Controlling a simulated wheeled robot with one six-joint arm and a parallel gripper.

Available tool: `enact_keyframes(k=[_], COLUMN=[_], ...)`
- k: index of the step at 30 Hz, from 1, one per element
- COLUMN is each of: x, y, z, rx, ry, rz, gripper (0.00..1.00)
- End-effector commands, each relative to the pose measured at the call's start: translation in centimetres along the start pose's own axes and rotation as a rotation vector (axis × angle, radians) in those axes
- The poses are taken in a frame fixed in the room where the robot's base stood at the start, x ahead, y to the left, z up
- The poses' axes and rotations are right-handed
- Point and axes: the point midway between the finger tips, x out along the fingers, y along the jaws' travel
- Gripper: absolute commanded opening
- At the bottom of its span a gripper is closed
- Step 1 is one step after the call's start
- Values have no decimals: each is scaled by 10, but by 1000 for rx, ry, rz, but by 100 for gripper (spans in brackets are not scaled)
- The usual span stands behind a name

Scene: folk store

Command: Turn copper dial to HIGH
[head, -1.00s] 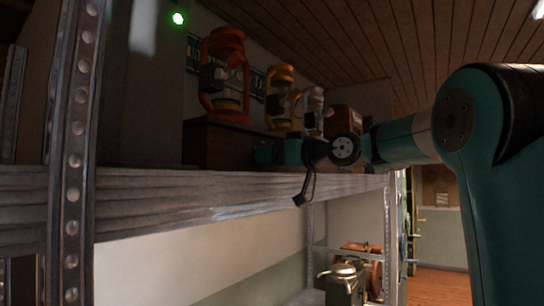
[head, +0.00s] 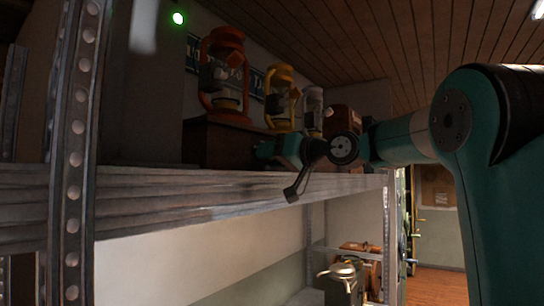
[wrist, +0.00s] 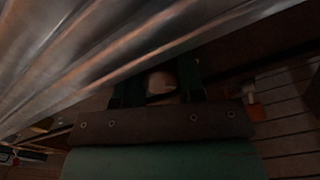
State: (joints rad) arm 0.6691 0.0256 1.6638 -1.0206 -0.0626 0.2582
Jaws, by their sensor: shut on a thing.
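My gripper (head: 262,149) is at the wooden box on the shelf, its fingers by the box's right part. In the wrist view my gripper (wrist: 158,88) has its two dark fingers on either side of a small rounded brownish thing, which looks like the copper dial (wrist: 162,82). The fingers are shut on it. In the head view the dial is hidden behind my gripper and wrist. No HIGH mark or pointer can be made out; the wrist view is dark.
An orange lantern (head: 224,85), a yellow lantern (head: 281,100) and a pale lantern (head: 312,110) stand in a row. A perforated post (head: 78,150) rises at left. A green light (head: 178,18) glows above.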

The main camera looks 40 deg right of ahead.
Motion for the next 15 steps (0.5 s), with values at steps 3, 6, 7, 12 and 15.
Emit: enact_keyframes(k=[3, 6, 7, 12, 15], x=[0, 0, 0, 0, 0], y=[0, 0, 0, 0, 0], z=[-1, -1, -1, -1, -2], rx=[111, 206, 234, 397, 492], ry=[0, 0, 0, -1, -1], rz=[2, 2, 2, 3, 3], gripper=[13, 13, 13, 13, 13])
